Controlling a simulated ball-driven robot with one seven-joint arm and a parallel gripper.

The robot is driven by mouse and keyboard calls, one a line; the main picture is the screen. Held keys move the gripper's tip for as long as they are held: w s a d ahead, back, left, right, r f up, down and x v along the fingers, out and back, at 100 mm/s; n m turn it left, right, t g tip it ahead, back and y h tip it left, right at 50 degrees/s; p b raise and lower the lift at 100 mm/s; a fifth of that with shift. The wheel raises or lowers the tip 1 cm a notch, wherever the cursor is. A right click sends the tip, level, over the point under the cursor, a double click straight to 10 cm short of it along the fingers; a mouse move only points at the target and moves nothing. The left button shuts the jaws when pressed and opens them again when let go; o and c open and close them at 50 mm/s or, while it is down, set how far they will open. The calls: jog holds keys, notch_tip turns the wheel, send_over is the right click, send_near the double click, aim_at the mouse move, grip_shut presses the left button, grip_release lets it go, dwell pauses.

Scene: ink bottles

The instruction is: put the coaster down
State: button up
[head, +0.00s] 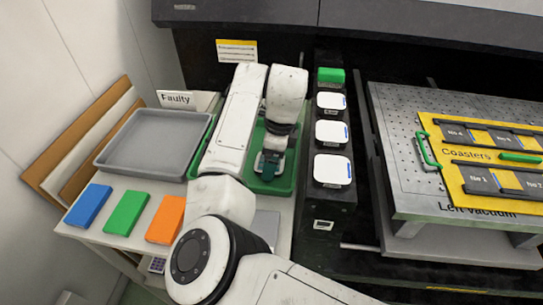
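My gripper (267,167) points down over the green tray (284,184), just right of my arm's white link. Its fingertips are small and partly hidden, so I cannot tell whether they are open or shut. No coaster can be made out in it. White rounded square pieces with blue marks, possibly coasters, lie in a row on a black rail right of the tray: a far one (331,102), a middle one (332,132) and a near one (333,170). A yellow jig labelled Coasters (470,153) with numbered dark slots lies on the perforated metal table at right.
A grey tray (154,146) stands at left below a "Faulty" sign (187,99). Blue (89,206), green (127,213) and orange (166,219) blocks lie on the front of the white table. A green block (331,76) sits at the rail's far end.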

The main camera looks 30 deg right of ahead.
aim_at(279, 163)
jog(key=shift+o, duration=0.8)
notch_tip(279, 163, up, 12)
jog(key=s+d, duration=0.1)
jog(key=shift+d+p, duration=0.25)
jog(key=shift+p, duration=0.1)
jog(key=shift+r, duration=0.2)
